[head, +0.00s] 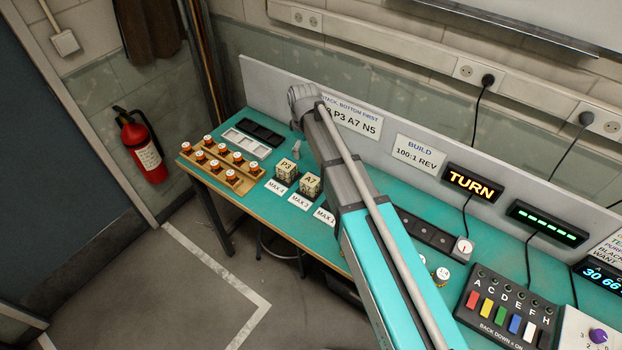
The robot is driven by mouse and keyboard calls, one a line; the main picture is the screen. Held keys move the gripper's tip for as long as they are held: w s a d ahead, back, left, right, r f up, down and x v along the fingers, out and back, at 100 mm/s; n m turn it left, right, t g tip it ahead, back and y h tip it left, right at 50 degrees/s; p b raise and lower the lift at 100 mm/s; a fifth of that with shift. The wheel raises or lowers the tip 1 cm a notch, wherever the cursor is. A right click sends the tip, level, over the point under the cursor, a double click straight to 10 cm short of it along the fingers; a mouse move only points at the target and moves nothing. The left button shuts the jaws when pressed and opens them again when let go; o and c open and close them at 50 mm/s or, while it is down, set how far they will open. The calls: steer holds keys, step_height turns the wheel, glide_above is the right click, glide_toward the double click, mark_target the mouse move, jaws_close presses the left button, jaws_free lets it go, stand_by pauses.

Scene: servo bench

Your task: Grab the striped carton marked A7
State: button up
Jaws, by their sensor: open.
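The striped carton marked A7 (310,184) stands upright on the teal bench, behind the card reading MAX 3. A similar carton marked P3 (287,169) stands just left of and behind it, with a gap between them. My arm crosses the middle of the head view from the lower right and passes just right of the A7 carton. It hides the bench behind the MAX 1 card.
A switch box (507,308) stands lower right. A grey back panel (284,88) bounds the bench.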

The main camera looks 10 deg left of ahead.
mark_target(305, 176)
steer(key=shift+f, duration=0.15)
step_height(305, 176, down, 8)
steer(key=b, duration=0.8)
steer(key=shift+f+b, duration=0.25)
steer(key=shift+b, duration=0.05)
steer(key=shift+f, duration=0.1)
stand_by(0.4)
steer(key=shift+w+f+b, duration=0.1)
steer(key=shift+f+b, duration=2.4)
steer(key=shift+b, duration=0.1)
steer(key=c, duration=1)
